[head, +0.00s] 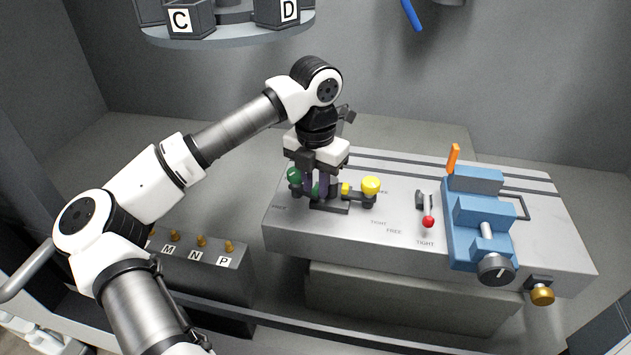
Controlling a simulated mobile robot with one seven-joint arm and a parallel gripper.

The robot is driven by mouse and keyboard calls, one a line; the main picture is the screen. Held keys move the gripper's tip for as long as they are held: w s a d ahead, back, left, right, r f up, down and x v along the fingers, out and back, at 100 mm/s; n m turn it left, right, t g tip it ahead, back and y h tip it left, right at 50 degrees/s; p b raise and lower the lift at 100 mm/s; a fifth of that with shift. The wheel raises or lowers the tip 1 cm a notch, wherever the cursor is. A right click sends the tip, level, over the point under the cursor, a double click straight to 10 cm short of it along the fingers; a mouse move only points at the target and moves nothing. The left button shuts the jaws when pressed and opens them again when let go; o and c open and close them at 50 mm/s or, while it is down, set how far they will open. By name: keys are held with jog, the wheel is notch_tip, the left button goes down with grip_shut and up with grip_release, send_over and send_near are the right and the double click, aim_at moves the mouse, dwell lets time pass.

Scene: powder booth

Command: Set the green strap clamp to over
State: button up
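The green strap clamp shows as a green ball knob (294,174) and a bit of green at the left end of a dark base on the grey bed plate (405,203). My gripper (316,192) points down right beside the green knob, over the clamp. Its two dark fingers stand a little apart with some green between them. I cannot tell whether they touch or hold the clamp. The gripper hides much of the clamp, so its setting cannot be read.
A yellow ball knob (371,185) stands close right of my gripper. Further right are a red-tipped lever (428,221) and a blue vise (481,220) with an orange handle (453,158). A rack with brass pegs (201,242) sits lower left. A round carousel (230,30) hangs above.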

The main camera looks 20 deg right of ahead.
aim_at(316, 188)
notch_tip(316, 188, up, 14)
jog(key=b, duration=0.2)
jog(key=shift+b, duration=0.3)
jog(key=shift+f, duration=0.1)
